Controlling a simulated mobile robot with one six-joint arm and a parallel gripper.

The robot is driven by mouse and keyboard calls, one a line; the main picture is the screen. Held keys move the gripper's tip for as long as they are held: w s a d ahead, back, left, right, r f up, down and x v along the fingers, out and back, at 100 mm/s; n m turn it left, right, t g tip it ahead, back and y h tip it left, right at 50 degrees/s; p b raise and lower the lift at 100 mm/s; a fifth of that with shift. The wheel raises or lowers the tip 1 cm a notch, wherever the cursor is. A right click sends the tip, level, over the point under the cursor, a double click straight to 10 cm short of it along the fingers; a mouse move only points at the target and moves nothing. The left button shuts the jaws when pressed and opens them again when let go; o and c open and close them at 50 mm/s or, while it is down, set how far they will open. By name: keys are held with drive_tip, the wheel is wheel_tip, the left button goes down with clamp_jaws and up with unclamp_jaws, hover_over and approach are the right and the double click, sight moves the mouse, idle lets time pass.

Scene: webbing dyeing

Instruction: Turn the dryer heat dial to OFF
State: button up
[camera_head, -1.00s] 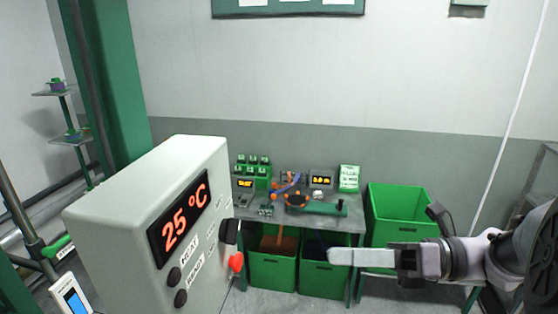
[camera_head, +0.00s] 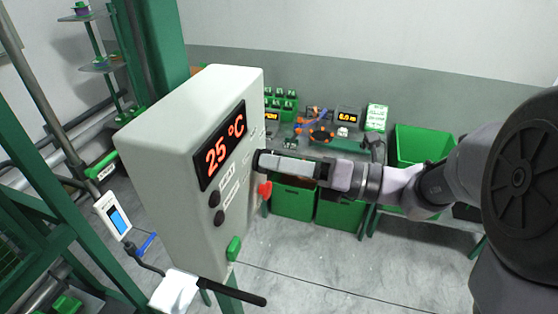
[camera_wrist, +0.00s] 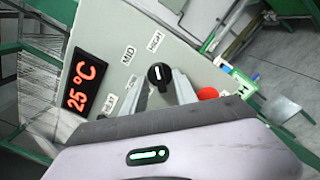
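The dryer control box (camera_head: 160,148) is pale grey, with a red 25 °C display (camera_head: 219,148). It also shows in the wrist view (camera_wrist: 190,75). The heat dial (camera_wrist: 159,73) is a round black knob with a white mark. The mark points up in the wrist view, roughly toward the HIGH label (camera_wrist: 154,41); a MID label (camera_wrist: 129,55) is to its left. I cannot make out an OFF label. My gripper (camera_head: 264,161) is at the box's front face. In the wrist view its fingers (camera_wrist: 162,92) stand apart on either side of the dial; contact is unclear.
A red knob (camera_head: 265,190) sits just below my gripper, and a green switch (camera_head: 233,248) is lower on the box. A bench with green bins (camera_head: 340,212) stands behind. Floor at the front right is clear.

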clamp_jaws()
drive_tip(key=shift+f+n+b, duration=0.1)
drive_tip(key=shift+n+b, duration=0.2)
drive_tip(key=shift+b, duration=0.05)
drive_tip(key=shift+n+b, duration=13.1)
drive_tip(key=shift+b, duration=1.7)
